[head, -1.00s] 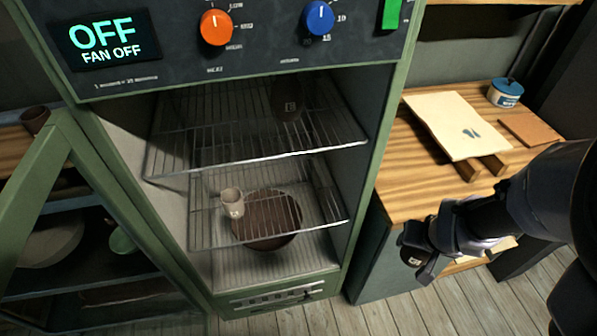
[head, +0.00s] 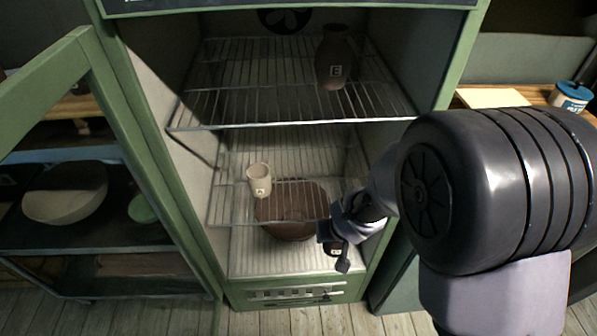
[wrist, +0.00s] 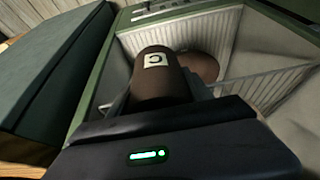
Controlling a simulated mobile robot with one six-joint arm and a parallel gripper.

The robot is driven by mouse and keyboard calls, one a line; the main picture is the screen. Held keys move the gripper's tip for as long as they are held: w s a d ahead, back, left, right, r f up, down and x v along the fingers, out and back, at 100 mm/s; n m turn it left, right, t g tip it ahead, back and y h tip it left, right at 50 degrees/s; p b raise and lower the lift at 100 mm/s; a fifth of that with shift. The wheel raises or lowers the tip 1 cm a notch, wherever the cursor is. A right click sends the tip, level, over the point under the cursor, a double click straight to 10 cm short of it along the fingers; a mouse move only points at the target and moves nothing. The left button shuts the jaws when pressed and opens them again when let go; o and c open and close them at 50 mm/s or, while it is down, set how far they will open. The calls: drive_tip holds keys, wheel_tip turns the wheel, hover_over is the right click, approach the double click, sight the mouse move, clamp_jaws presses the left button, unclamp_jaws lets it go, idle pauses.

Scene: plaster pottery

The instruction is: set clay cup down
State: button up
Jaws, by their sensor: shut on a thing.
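My gripper (head: 343,246) is shut on a dark brown clay cup, which fills the middle of the wrist view (wrist: 158,82) and carries a white label with a letter like C. In the head view my gripper mostly hides the cup. My gripper is at the right front of the open green-framed cabinet (head: 459,62), low, near the lower wire shelf (head: 222,212). A pale cup (head: 259,178) labelled A stands on that shelf at the left. I cannot tell whether the held cup touches anything.
A large brown bowl (head: 290,228) sits low in the cabinet, left of my gripper. A dark vase (head: 333,60) labelled E stands on the upper wire shelf (head: 235,95). The cabinet door (head: 50,85) hangs open at the left. Bare shelf shows at the back.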

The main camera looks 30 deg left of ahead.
drive_tip(key=w+a, duration=0.2)
drive_tip(key=w, duration=0.2)
drive_tip(key=w+a, duration=0.2)
drive_tip(key=w, duration=0.1)
drive_tip(key=w+a+p, duration=0.1)
drive_tip(key=w+a, duration=0.2)
drive_tip(key=w, duration=0.1)
drive_tip(key=shift+w, duration=0.3)
drive_tip(key=w+a+b, duration=0.1)
drive_tip(key=w+a+f+b, duration=0.1)
drive_tip(key=w, duration=0.1)
drive_tip(key=shift+w+a, duration=0.1)
drive_tip(key=shift+w, duration=0.15)
drive_tip(key=shift+s+r, duration=0.1)
drive_tip(key=shift+r, duration=0.2)
drive_tip(key=o, duration=1.6)
drive_tip(key=shift+f, duration=0.15)
